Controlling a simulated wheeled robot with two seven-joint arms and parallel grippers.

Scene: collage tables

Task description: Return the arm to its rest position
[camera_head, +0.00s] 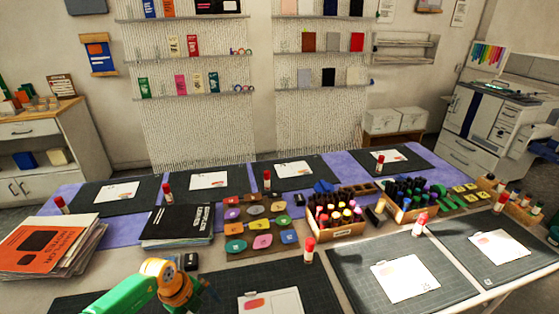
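My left arm comes in from the bottom left, with a green link and an orange wrist. My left gripper (208,292) is small and dark at the end of the wrist. It is over the near cutting mat (228,277), left of a white sheet with a red shape (270,302). Its fingers are mostly hidden by the wrist and too dark to tell open from shut. I see nothing clearly held in it. My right gripper is not in view.
Several dark cutting mats with white sheets line the table. Near the arm are a small black block (191,262), a black booklet stack (180,226), colored pads (262,241) and a red-capped glue stick (308,251). An orange-topped magazine stack (45,247) stands left; marker crates (336,229) stand right.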

